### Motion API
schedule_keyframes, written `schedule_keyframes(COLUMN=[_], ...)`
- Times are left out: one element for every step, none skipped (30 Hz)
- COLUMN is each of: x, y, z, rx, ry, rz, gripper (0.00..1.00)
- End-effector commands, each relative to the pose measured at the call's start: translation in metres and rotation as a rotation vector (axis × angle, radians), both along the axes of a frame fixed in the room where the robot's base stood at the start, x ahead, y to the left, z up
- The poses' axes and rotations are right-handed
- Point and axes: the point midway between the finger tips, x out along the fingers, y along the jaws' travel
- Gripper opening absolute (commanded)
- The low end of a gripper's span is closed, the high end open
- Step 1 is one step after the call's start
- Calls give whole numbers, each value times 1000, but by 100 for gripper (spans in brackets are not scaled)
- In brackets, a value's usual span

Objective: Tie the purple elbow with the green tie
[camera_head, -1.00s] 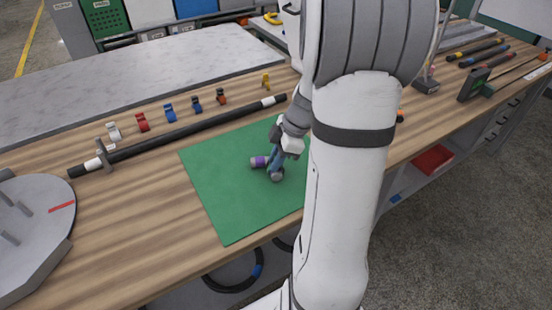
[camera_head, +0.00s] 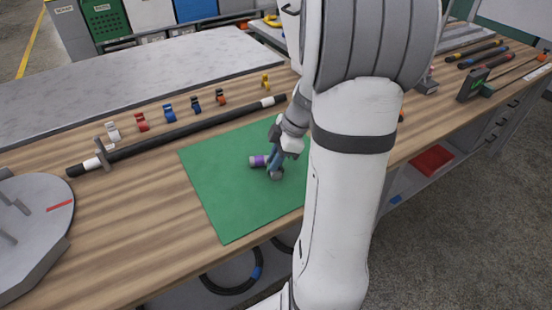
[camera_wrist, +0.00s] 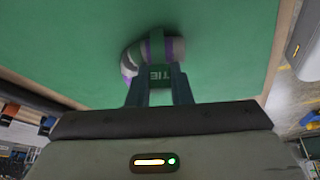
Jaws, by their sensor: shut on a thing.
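The elbow (camera_head: 257,161), grey with purple bands, lies on the green mat (camera_head: 218,205). It also shows in the wrist view (camera_wrist: 172,48), just beyond my fingertips. My gripper (camera_head: 274,163) points down at the elbow, with its blue fingers close against it. In the wrist view my gripper (camera_wrist: 160,78) is shut on the green tie (camera_wrist: 160,74), a small green piece marked TIE between the fingers. The fingers hide part of the elbow. I cannot tell how far the tie goes around it.
Several coloured clips (camera_head: 169,113) stand behind a long black bar (camera_head: 185,131) on the wooden bench. A grey round fixture (camera_head: 35,225) is at the left. Tools lie at the back right. The mat left of the elbow is clear.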

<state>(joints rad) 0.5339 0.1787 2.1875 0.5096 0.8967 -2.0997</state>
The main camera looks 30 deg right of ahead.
Motion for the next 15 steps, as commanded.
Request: schedule_keyframes(x=[-7, -7, -7, -7, -7, -7, -7, -7, -7, -7, -7, -7, -7, -7, -7], y=[2, 2, 2, 2, 2, 2, 2, 2, 2, 2, 2, 2, 2, 2, 2], z=[-18, -18, -18, -18, -18, -18, -18, -18, -18, -18, -18, -18, -19, -19, -19], rx=[5, 5, 5, 5, 5, 5, 5, 5, 5, 5, 5, 5, 5, 5, 5], ry=[28, 28, 28, 28, 28, 28, 27, 27, 27, 27, 27, 27, 27, 27, 27], rz=[5, 5, 5, 5, 5, 5, 5, 5, 5, 5, 5, 5, 5, 5, 5], gripper=[0, 0, 0, 0, 0, 0, 0, 0, 0, 0, 0, 0, 0, 21, 25])
